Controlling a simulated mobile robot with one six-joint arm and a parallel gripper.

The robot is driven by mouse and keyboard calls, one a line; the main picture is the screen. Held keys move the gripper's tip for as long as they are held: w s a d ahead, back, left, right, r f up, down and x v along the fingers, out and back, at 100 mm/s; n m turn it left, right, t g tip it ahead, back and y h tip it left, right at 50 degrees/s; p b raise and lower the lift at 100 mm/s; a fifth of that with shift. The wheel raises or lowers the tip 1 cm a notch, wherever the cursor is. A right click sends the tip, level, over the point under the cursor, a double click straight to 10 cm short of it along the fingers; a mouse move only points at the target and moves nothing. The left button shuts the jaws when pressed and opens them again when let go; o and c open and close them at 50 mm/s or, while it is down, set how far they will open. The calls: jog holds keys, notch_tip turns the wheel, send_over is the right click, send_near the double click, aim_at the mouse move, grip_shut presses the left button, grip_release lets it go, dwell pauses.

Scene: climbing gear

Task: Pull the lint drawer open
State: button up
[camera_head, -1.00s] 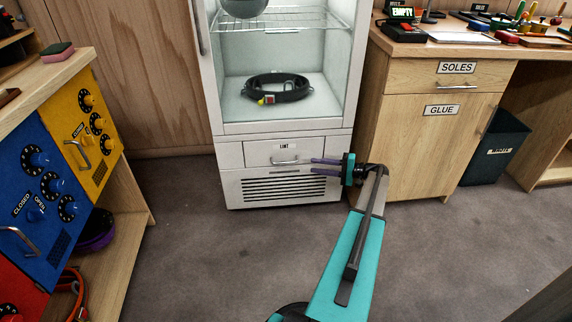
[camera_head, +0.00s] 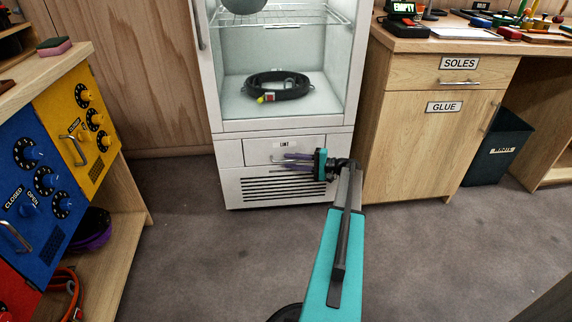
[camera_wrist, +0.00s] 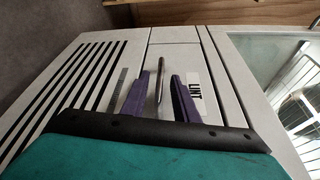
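The lint drawer (camera_head: 257,147) is a white front with a "LINT" label, low on the white cabinet below the glass-fronted compartment. It looks shut, flush with the cabinet. Its metal bar handle (camera_wrist: 161,80) shows in the wrist view between the two purple fingers. My gripper (camera_head: 284,162) is in front of the drawer's right half, fingers pointing left across the handle. It also shows in the wrist view (camera_wrist: 160,92), with its fingers apart and a gap on either side of the handle. In the head view the fingers hide part of the handle.
A vent grille (camera_head: 285,188) lies just below the drawer. A wooden cabinet labelled SOLES and GLUE (camera_head: 428,140) stands to the right. A bench with blue and yellow panels (camera_head: 77,120) stands at left. The grey floor (camera_head: 200,250) before the drawer is clear except for my arm.

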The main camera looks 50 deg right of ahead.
jog(key=shift+x, duration=1.2)
grip_shut()
dwell(0.6)
jog(key=shift+a, duration=0.15)
jog(key=shift+s, duration=0.1)
